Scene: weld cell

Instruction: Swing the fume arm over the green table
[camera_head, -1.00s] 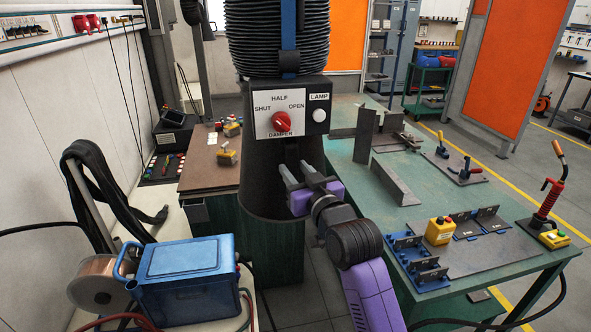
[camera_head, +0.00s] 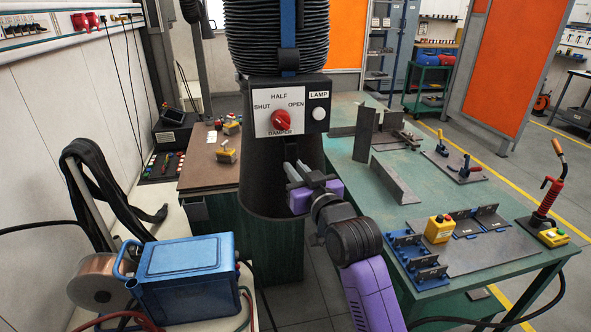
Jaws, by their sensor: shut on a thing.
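The fume arm's dark hood (camera_head: 262,185) hangs in the middle, below a black ribbed hose (camera_head: 277,35). Its front panel has a red damper knob (camera_head: 281,121) and a lamp button (camera_head: 319,113). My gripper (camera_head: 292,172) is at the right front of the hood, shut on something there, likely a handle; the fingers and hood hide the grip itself. The green table (camera_head: 350,180) stands to the right. The hood hangs at the table's left edge, over the gap between it and the brown-topped bench.
On the green table are upright steel plates (camera_head: 366,130), an angle piece (camera_head: 394,182), blue clamps (camera_head: 415,258), a yellow button box (camera_head: 439,229) and a red torch (camera_head: 549,197). The brown-topped bench (camera_head: 195,170) stands behind left. A blue case (camera_head: 187,275) is at front left.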

